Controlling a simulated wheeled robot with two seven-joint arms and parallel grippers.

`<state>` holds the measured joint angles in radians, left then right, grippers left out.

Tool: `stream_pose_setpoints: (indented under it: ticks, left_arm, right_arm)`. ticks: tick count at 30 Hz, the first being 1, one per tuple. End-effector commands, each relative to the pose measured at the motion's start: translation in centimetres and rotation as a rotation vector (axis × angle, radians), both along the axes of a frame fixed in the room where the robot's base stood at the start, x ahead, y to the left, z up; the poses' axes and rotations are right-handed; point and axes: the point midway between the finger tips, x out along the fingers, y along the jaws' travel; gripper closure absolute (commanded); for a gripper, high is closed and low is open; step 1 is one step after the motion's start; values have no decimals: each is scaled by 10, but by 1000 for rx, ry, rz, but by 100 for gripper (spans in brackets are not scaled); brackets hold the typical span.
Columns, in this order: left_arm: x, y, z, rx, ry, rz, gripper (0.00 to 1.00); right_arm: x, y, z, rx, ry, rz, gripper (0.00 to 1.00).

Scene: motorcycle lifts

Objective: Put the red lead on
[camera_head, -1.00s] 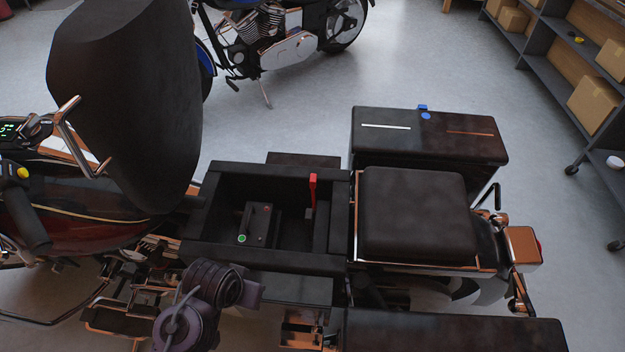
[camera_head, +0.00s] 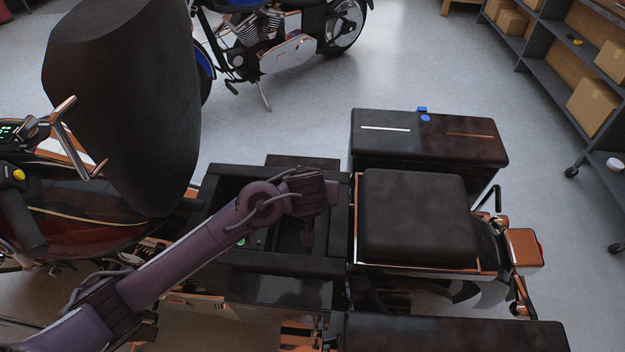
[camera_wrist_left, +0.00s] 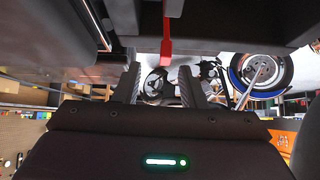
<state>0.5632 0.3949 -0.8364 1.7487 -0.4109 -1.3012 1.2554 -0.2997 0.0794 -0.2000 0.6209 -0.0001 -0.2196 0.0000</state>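The battery lies in that compartment, mostly hidden behind my forearm. Its green terminal (camera_head: 240,243) shows below the arm, and its red-marked terminal is hidden. My right gripper is in no view.
The seat (camera_head: 415,215) stands right of the compartment, with a dark side case (camera_head: 430,138) behind it. A large black raised part (camera_head: 125,110) rises at the left. Another motorcycle (camera_head: 280,40) stands behind on open floor. Shelves (camera_head: 570,70) are at the far right.

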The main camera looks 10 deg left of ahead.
Motion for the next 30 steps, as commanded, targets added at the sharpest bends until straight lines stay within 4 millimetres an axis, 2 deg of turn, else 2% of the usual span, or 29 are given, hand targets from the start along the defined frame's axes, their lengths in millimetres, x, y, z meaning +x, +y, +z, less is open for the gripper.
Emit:
stream_pose_setpoints:
  ticks: [1,5,18,23,30]
  left_arm:
    - [8,4,3,7,-14,14,63]
    - [19,7,2,9,-25,32,63]
    - [63,8,-42,6,-25,33,63]
    - [71,9,-49,6,-25,33,63]
    - [71,9,-50,5,-25,32,63]
  right_arm:
    - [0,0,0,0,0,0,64]
    - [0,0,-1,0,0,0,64]
    - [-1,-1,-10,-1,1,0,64]
    - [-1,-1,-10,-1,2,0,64]
    - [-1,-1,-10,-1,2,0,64]
